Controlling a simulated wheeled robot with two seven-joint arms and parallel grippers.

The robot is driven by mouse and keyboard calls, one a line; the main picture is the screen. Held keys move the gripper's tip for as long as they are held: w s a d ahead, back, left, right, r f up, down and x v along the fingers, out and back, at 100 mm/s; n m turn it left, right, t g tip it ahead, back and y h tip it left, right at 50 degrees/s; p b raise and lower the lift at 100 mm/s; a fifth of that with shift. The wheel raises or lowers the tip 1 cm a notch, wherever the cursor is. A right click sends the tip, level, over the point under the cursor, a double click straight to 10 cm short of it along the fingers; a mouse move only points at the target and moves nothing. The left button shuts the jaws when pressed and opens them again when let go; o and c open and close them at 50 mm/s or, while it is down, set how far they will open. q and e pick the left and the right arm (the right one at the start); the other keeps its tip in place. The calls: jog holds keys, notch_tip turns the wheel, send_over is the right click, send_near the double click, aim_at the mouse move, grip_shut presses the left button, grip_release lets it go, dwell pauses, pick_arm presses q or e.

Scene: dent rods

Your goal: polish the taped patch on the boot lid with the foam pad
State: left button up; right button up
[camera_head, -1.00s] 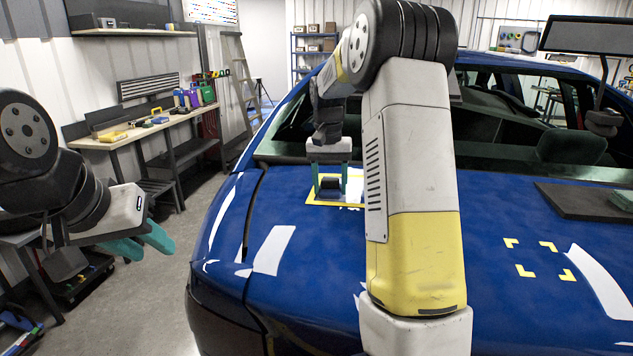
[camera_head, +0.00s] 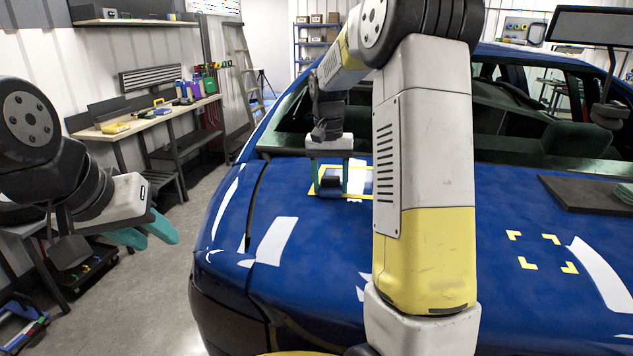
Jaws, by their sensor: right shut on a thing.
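My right gripper (camera_head: 331,182) reaches over the blue boot lid (camera_head: 330,240) with its teal fingers pointing down. It is shut on a small dark block, the foam pad (camera_head: 330,184), at the yellow-taped patch (camera_head: 355,191). The pad sits at the left part of the patch, low on or just over the paint; I cannot tell whether it touches. My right forearm hides the right side of the patch. My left gripper (camera_head: 146,236) hangs at the left, away from the car, with its teal fingers apart and empty.
Yellow corner marks (camera_head: 541,252) lie on the lid at the right. A dark mat (camera_head: 585,193) with a green pad (camera_head: 624,193) lies near the rear window. A workbench (camera_head: 150,122) with tools stands at the left wall. Bare floor lies between bench and car.

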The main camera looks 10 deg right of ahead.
aim_at(330, 177)
jog(key=shift+a+r, duration=0.15)
jog(key=shift+r, duration=2.8)
jog(key=shift+r, duration=0.1)
jog(key=shift+a+r, duration=0.1)
jog(key=shift+r, duration=1.3)
